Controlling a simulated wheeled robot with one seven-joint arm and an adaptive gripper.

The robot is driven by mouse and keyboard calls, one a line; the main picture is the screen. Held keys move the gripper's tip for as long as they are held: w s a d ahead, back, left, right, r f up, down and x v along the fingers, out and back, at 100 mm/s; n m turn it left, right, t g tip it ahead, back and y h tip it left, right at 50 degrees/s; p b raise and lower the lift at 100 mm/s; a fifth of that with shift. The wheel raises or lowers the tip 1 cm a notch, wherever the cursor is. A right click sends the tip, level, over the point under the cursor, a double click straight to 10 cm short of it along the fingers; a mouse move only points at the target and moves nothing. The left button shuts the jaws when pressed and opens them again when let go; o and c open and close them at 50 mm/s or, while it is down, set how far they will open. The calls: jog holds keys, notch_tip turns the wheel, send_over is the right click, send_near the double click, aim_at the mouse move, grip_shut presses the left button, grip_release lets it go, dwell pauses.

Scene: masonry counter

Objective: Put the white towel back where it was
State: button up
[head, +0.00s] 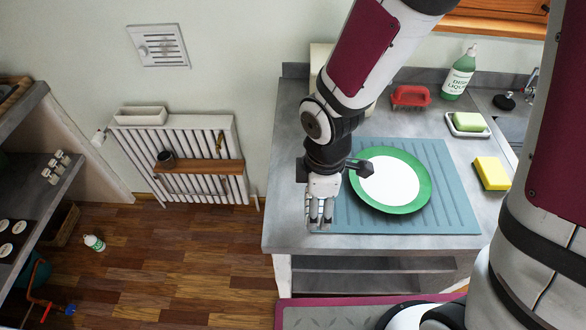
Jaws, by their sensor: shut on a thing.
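My gripper (324,174) is over the front left part of the counter, at the left edge of the blue-grey ribbed mat (440,222). A small white, folded-looking thing (321,198), which looks like the white towel, hangs from it. My gripper is shut on it. Its lower end is near the mat's front left corner, and I cannot tell if it touches the mat. The upper part of the towel is hidden by my gripper. A green-rimmed white plate (421,195) lies on the mat just right of my gripper.
Behind the mat are a red brush (410,96) and a green soap bottle (458,76). A green sponge on a white dish (458,131) and a yellow sponge (492,173) lie at the right. The counter's left strip (283,205) is bare. A white radiator (215,135) with a wooden shelf is on the wall.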

jog(key=w+a, duration=0.1)
jog(key=w, duration=0.3)
jog(key=w+a+f, duration=0.1)
jog(key=w+a, duration=0.1)
jog(key=w, duration=0.2)
jog(key=w+a, duration=0.1)
jog(key=w, duration=0.3)
jog(key=shift+w+a+f+p, duration=0.15)
jog(key=shift+w+p, duration=0.1)
jog(key=shift+p, duration=0.1)
jog(key=shift+f+p, duration=0.35)
jog(key=shift+f, duration=1.4)
jog(key=shift+f, duration=0.15)
jog(key=o, duration=1.2)
